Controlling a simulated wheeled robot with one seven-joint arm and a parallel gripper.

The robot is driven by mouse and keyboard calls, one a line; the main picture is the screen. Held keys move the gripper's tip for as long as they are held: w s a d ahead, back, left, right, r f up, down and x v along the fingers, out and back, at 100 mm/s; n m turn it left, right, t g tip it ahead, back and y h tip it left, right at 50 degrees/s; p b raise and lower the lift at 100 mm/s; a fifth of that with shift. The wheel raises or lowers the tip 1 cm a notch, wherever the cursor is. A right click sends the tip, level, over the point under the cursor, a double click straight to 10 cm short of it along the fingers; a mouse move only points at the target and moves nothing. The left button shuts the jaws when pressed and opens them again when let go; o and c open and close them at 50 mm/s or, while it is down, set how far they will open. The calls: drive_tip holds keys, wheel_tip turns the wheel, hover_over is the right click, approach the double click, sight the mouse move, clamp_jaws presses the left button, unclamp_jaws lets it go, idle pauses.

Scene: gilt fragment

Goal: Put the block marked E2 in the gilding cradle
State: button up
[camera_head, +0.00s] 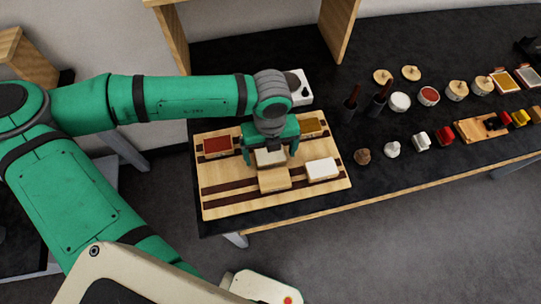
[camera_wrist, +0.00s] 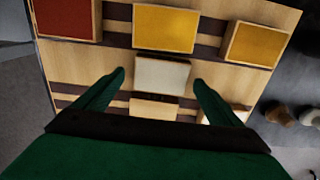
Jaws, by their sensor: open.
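My gripper (camera_head: 269,155) is open over a wooden board (camera_head: 226,206) with dark strips. In the wrist view its fingers (camera_wrist: 159,77) are on either side of a cream-topped block (camera_wrist: 162,76), which also shows in the head view (camera_head: 270,158). I cannot tell whether they touch it. A plain wood block (camera_head: 274,180) and a white-topped block (camera_head: 321,169) are nearer the board's front edge. A red-topped block (camera_head: 217,145) and yellow-topped blocks (camera_wrist: 165,28) (camera_wrist: 258,43) are farther back. No E2 mark is readable, and I cannot tell which part is the gilding cradle.
The board lies on a dark table. To its right stand dark bottles (camera_head: 351,103), a white jar (camera_head: 400,102), lidded pots (camera_head: 456,90) and several small lumps, including a brown one (camera_head: 362,156). A wooden upright (camera_head: 338,25) rises behind. The table's front edge is close to the board.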

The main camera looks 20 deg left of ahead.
drive_tip(key=shift+w+f, duration=0.1)
drive_tip(key=shift+f, duration=0.25)
drive_tip(key=shift+c, duration=0.3)
drive_tip(key=c, duration=1.2)
